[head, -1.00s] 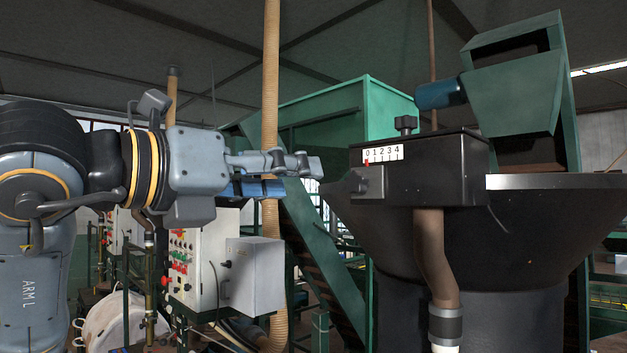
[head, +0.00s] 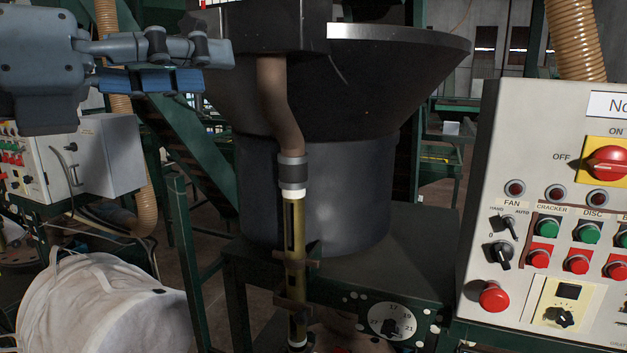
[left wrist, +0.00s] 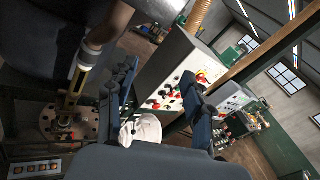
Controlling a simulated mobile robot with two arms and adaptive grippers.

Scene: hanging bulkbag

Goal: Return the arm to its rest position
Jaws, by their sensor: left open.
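My left gripper (head: 214,66) is at the upper left of the head view, its fingers pointing right. It is open and nothing shows between its fingers. In the head view the fingers overlap the left side of the black hopper (head: 370,85), near the black box (head: 290,22); I cannot tell whether they touch. In the left wrist view the two dark fingers (left wrist: 163,92) stand well apart, with a control panel visible beyond them. My right gripper is not in view.
A brown hose (head: 282,110) runs down from the box to an upright tube (head: 294,235). A large control panel (head: 540,120) stands at the right. A grey cabinet (head: 105,155) and a white bulk bag (head: 105,305) are at the left. A dial (head: 392,321) sits low in front.

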